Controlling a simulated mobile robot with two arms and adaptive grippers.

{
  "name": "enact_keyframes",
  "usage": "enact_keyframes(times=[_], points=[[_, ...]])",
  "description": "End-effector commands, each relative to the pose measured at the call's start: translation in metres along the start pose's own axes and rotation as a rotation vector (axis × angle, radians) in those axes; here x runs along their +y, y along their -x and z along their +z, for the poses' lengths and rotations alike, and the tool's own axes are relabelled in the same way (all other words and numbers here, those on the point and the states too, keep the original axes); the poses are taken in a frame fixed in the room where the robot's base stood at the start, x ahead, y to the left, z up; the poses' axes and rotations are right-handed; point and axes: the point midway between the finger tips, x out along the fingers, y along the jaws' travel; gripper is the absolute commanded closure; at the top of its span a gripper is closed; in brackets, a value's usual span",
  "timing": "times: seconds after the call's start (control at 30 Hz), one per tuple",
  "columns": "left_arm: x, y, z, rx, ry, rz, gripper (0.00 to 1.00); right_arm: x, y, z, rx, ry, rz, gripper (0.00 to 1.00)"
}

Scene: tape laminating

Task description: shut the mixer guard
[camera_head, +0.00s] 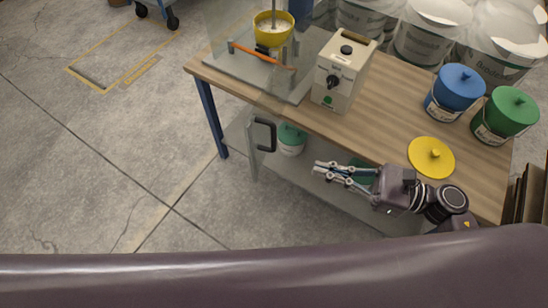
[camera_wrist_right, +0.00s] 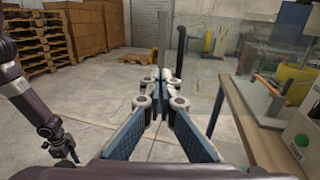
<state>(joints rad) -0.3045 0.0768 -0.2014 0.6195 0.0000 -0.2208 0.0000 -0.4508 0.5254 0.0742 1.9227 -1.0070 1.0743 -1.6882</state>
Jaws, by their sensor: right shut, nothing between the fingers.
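The mixer guard (camera_head: 254,155) is a clear panel that stands swung open, out past the table's front edge. Its dark handle (camera_head: 264,134) is on the panel's outer part. The mixer's yellow bowl (camera_head: 273,28) sits at the back left of the table, with a shaft above it. My right gripper (camera_head: 318,172) is shut and empty, below and to the right of the handle and apart from it. In the right wrist view my right gripper (camera_wrist_right: 163,78) points toward a dark upright bar (camera_wrist_right: 181,52). My left gripper (camera_wrist_right: 66,152) shows small at the left; its fingers are unclear.
A beige control box (camera_head: 345,72) stands right of the mixer. A blue bucket (camera_head: 454,91), a green bucket (camera_head: 504,115) and a yellow lid (camera_head: 431,157) are on the table's right. A green-lidded tub (camera_head: 291,140) is on the lower shelf. Floor left of the table is clear.

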Motion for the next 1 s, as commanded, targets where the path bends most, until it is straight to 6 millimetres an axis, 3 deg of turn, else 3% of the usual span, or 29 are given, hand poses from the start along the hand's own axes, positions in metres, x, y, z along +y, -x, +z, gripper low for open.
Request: enact_keyframes(times=[0.17, 0.63, 0.8, 1.0], points=[[-0.003, 0.010, -0.009, 0.011, 0.002, -0.003, 0.71, 0.001, -0.019, 0.005, -0.003, 0.010, 0.006, 1.00], [-0.006, 0.050, -0.011, 0.010, 0.002, -0.006, 0.71, 0.000, -0.115, 0.007, -0.005, 0.004, 0.001, 1.00], [-0.005, 0.056, -0.009, 0.006, 0.001, -0.006, 0.71, 0.000, -0.133, 0.004, -0.003, 0.005, 0.001, 1.00], [-0.005, 0.057, -0.008, 0.004, 0.001, -0.005, 0.71, 0.001, -0.139, 0.002, -0.001, 0.006, 0.003, 1.00]])
